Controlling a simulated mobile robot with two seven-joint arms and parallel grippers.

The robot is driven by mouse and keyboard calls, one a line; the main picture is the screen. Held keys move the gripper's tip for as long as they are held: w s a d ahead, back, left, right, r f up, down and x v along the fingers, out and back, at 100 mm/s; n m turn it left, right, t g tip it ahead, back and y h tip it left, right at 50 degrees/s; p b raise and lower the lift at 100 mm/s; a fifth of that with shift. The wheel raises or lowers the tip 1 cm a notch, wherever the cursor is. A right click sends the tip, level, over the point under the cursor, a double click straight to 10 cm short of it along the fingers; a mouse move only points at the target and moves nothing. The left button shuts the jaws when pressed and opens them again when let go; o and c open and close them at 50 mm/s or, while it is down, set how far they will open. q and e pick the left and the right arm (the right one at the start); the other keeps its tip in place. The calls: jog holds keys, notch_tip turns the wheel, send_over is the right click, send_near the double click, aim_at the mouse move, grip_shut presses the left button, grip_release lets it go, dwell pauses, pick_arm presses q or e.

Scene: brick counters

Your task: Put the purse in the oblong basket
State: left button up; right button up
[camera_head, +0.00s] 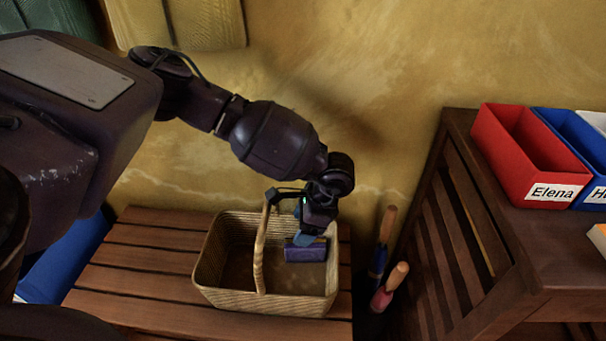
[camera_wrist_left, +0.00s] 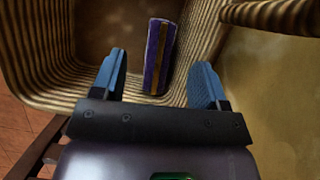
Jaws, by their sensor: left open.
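The oblong basket (camera_head: 213,277) is woven, with a tall handle, and stands on a slatted wooden bench. The purse (camera_head: 305,251) is a small purple item with a gold-brown stripe. It is inside the basket, by the right wall in the head view. In the left wrist view the purse (camera_wrist_left: 158,56) lies beyond and between the blue fingertips. My left gripper (camera_head: 312,238) reaches down into the basket just over the purse. Its fingers (camera_wrist_left: 162,78) are open and apart, with a visible gap to the purse. My right gripper is not in view.
The wooden bench (camera_head: 147,262) has free slats left of the basket. A slatted wooden cabinet (camera_head: 450,215) stands to the right, with a red bin (camera_head: 520,150) and a blue bin (camera_head: 572,135) on top. Two wooden-handled tools (camera_head: 388,290) stand between bench and cabinet. The wall is close behind.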

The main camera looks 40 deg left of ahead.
pick_arm(q)
jog(key=shift+r, duration=0.15)
jog(key=shift+w+d+r, duration=0.1)
jog(key=shift+w+r, duration=0.05)
jog(key=shift+r, duration=0.1)
jog(key=p+v, duration=0.2)
jog(key=v, duration=0.8)
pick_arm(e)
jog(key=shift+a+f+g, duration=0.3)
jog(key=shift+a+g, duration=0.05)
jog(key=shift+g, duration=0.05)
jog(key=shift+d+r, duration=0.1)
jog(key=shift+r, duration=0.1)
